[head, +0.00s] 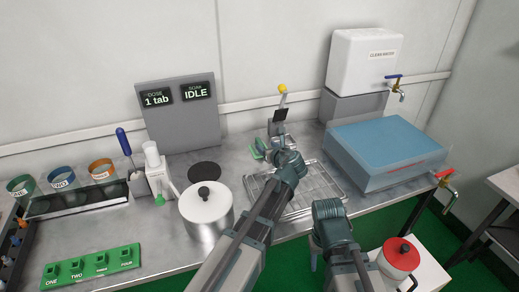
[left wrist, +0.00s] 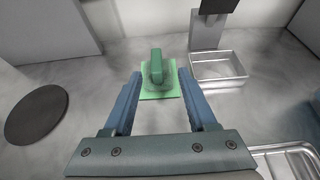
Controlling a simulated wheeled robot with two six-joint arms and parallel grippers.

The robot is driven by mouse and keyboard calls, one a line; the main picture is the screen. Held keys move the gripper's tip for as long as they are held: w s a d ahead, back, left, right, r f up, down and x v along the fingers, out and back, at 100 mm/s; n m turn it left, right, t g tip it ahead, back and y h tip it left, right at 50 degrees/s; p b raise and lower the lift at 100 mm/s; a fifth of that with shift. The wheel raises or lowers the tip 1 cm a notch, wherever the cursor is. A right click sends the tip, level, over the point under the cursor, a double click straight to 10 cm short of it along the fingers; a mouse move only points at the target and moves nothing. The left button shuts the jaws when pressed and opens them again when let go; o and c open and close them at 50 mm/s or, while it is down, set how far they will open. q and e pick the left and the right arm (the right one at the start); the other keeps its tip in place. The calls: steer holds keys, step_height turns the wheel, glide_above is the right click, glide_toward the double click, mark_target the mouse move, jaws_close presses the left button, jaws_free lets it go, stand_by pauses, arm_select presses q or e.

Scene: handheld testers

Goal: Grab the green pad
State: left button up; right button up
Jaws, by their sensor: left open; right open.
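The green pad (left wrist: 160,91) lies on the grey metal counter, with a raised green handle (left wrist: 156,66) on top. It also shows in the head view (head: 258,147), partly hidden by my left gripper. My left gripper (left wrist: 160,76) is open and empty, with its two blue fingers pointing toward the pad, one to each side of the handle; whether they touch it I cannot tell. In the head view my left gripper (head: 267,151) is at the back middle of the counter. My right gripper (head: 316,252) is mostly hidden below its wrist, open near the counter's front edge.
A wire rack (head: 322,190) lies right of my left arm. A lidded pot (head: 206,211) stands to the left, with a dark disc (head: 204,169) behind it. A small metal tray (left wrist: 218,67) is right of the pad. A blue-topped basin (head: 385,147) stands at the right.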

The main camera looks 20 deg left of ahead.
mark_target(262, 145)
arm_select(q)
steer(key=b+x, duration=0.2)
steer(key=x, duration=0.3)
steer(key=shift+a+f, duration=0.25)
steer(key=shift+s+r, duration=0.1)
jaws_close()
